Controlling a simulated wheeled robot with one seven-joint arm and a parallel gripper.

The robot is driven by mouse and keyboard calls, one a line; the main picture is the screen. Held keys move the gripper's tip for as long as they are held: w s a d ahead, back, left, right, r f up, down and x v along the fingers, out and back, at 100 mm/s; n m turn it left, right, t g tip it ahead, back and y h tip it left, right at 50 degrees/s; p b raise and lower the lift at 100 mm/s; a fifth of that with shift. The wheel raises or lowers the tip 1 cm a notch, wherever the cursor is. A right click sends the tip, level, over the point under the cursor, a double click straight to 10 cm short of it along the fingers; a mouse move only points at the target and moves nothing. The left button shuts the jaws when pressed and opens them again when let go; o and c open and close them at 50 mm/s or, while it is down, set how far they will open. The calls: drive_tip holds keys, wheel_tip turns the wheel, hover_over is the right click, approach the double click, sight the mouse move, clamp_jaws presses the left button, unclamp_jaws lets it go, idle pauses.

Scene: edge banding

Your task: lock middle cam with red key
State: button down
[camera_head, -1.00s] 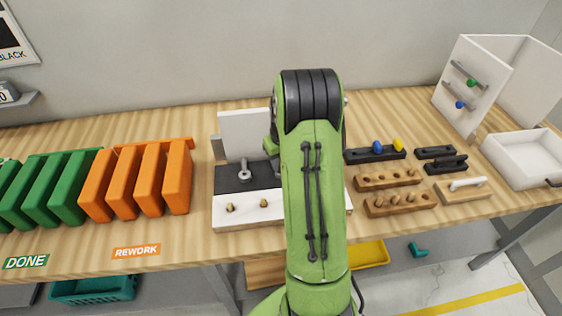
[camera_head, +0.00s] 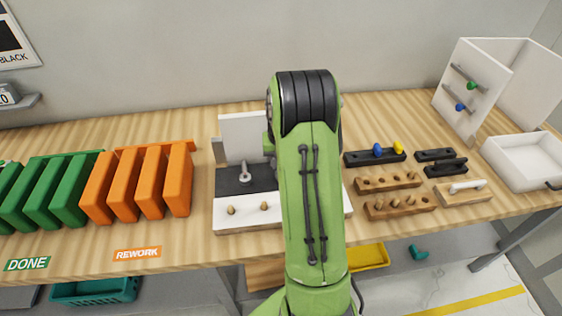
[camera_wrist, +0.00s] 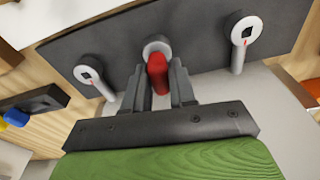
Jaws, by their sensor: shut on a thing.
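In the wrist view my gripper (camera_wrist: 158,88) is shut on the red key (camera_wrist: 157,72), one finger on each side. The key's far end meets or overlaps the round face of the middle cam (camera_wrist: 156,46). I cannot tell how deep it sits. The left cam (camera_wrist: 88,74) and right cam (camera_wrist: 243,32) have square holes in their round heads, with short arms pointing toward me. All three are on a dark plate (camera_wrist: 200,50). In the head view my arm hides the gripper, key and middle cam; one outer cam (camera_head: 244,172) shows to its left.
Blue (camera_head: 378,149) and yellow (camera_head: 398,147) keys stand in a black rack (camera_head: 362,157) right of my arm. Wooden peg blocks (camera_head: 372,182) lie nearby. Orange bins (camera_head: 178,180) and green bins (camera_head: 70,185) stand left. A white tray (camera_head: 515,165) is far right.

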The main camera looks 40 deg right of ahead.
drive_tip(key=shift+r+p, duration=1.75)
drive_tip(key=shift+r, duration=0.75)
